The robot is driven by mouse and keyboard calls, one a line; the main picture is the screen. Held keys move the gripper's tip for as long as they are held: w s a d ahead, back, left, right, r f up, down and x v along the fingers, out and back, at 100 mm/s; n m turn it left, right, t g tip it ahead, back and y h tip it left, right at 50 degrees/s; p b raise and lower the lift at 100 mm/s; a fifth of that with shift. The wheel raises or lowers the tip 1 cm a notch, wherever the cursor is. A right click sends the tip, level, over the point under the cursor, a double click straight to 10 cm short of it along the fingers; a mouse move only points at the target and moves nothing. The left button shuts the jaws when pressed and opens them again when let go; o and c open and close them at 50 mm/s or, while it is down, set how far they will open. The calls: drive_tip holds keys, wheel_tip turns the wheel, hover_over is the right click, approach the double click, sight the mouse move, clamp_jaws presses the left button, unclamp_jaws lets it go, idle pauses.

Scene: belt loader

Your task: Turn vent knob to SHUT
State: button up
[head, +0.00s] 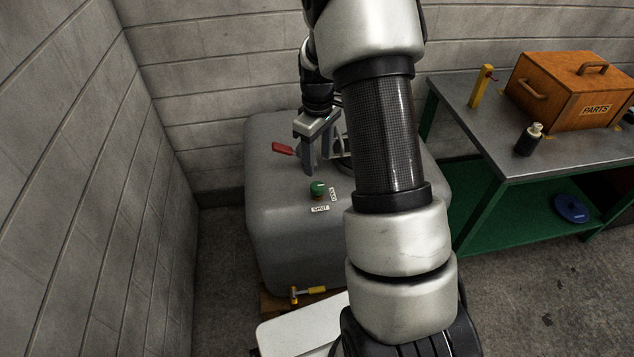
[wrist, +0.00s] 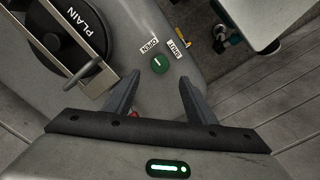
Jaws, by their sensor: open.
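The vent knob (head: 317,188) is a small round green knob with a white mark, on top of a grey rounded tank (head: 280,220). In the head view the SHUT label (head: 320,209) lies just below it and the OPEN label (head: 333,194) to its right. I cannot tell clearly which label the mark points to. My gripper (head: 322,166) is open and empty, above the tank and behind the knob. In the wrist view the knob (wrist: 160,64) appears just beyond the gap between the fingertips (wrist: 160,76), apart from both fingers.
A red lever (head: 283,149) sticks out left of my gripper. A bench (head: 480,130) with a PARTS box (head: 565,85) stands right.

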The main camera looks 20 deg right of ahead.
sight(318, 185)
wheel_tip(318, 185, down, 10)
drive_tip(key=shift+r+b, duration=0.25)
drive_tip(key=shift+b, duration=0.3)
drive_tip(key=c, duration=1)
drive_tip(key=shift+c, duration=0.2)
